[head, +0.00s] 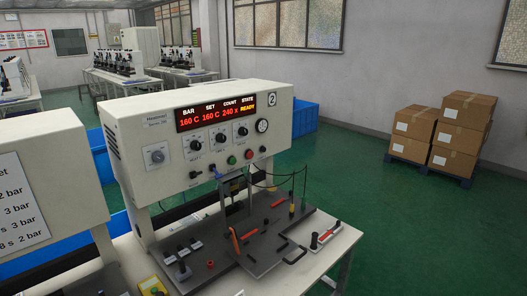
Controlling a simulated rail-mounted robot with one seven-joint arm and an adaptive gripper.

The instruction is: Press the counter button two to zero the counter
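A cream press machine (135,112) marked with a "2" plate (272,100) stands on a bench in the middle of the head view. A dark knob (212,168) is at the lower left of these. Which of these is counter button two cannot be told at this size. My gripper is not in view.
The bench holds a dark base plate (285,258) with red-handled clamps and a black handle. Another cream machine (45,130) stands close on the left. A yellow button box (152,286) is at the bottom edge. Stacked cartons (460,140) stand far right; green floor there is clear.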

